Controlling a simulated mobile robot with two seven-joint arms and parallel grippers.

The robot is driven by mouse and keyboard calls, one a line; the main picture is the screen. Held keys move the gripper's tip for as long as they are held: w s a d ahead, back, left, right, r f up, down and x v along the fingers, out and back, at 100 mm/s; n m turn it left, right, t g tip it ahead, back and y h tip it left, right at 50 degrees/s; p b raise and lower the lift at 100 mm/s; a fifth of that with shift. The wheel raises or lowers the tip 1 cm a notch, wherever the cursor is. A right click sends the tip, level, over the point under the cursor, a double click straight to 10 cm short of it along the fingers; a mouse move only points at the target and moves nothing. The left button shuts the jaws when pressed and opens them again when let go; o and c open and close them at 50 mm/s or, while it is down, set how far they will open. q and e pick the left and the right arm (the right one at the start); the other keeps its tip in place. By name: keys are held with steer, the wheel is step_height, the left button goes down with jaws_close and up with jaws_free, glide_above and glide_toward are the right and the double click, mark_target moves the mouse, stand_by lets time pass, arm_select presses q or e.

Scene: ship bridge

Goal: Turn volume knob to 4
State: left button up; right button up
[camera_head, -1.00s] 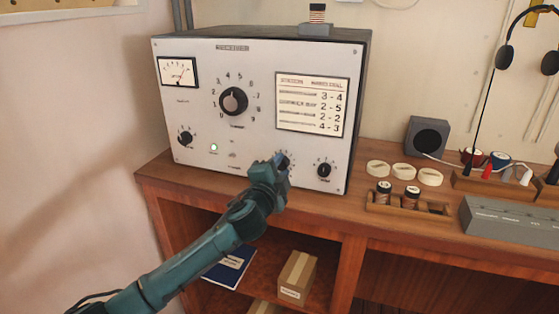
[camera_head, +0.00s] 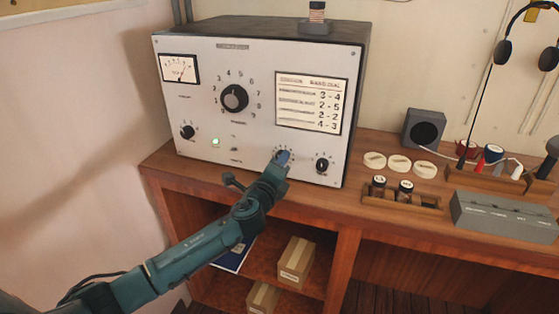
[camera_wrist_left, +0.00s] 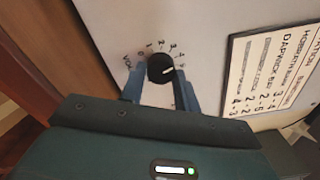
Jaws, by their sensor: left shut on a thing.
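The radio (camera_head: 262,75) is a pale-fronted box on the wooden desk. The volume knob (camera_wrist_left: 160,68) is small, round and black, with VOL and a number scale around it in the left wrist view. Its white mark points to the right, toward the high end of the scale; I cannot read the exact number. My left gripper (camera_wrist_left: 160,82) is shut on the knob, one blue finger on each side. In the head view my left gripper (camera_head: 283,157) hides most of the knob. My right gripper is not in view.
A large dial (camera_head: 234,98) is above left of my gripper. Another small knob (camera_head: 322,165) is close to its right. A card with numbers (camera_head: 311,101) is above. The desk's front edge (camera_head: 215,185) and an open shelf with boxes (camera_head: 297,262) are below my arm.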

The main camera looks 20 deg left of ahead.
arm_select(q)
steer(key=shift+m, duration=0.3)
stand_by(0.4)
steer(key=o, duration=0.9)
steer(key=shift+o, duration=0.2)
steer(key=s, duration=1.3)
steer(key=shift+a+b, duration=0.25)
steer(key=shift+b, duration=0.2)
